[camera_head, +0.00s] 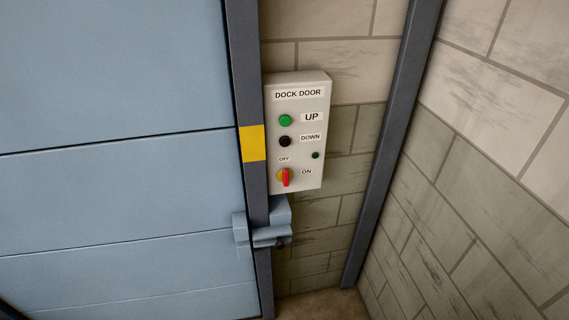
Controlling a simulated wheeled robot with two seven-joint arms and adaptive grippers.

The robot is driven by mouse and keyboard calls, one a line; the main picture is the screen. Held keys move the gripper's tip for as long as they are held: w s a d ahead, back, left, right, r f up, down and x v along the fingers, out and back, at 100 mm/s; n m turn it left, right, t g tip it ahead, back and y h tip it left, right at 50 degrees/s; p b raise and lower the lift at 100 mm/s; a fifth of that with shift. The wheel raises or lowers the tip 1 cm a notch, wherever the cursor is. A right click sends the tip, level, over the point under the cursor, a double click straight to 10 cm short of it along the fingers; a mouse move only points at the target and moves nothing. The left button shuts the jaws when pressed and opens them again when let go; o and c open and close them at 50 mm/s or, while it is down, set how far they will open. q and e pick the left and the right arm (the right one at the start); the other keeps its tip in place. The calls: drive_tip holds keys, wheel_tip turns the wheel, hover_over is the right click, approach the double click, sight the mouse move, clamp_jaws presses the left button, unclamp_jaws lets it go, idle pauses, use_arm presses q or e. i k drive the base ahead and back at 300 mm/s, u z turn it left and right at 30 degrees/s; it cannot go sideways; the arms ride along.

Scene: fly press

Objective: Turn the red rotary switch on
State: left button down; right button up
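The red rotary switch (285,177) sits at the lower left of a pale control box (309,140) labelled DOCK DOOR. The switch has a red handle on a yellow round base. The handle stands close to upright. An OFF label (284,159) is just above it and an ON label (307,172) is to its right. Neither my left nor my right gripper shows in the head view.
The box also has a green UP button (285,120), a black DOWN button (285,141) and a small dark round part (315,155). A blue latch (268,234) juts out below the box. A blue panelled door (110,90) fills the left. A dark post (395,140) stands right.

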sight(284, 175)
drive_tip(key=u, duration=0.75)
drive_tip(key=i, duration=0.4)
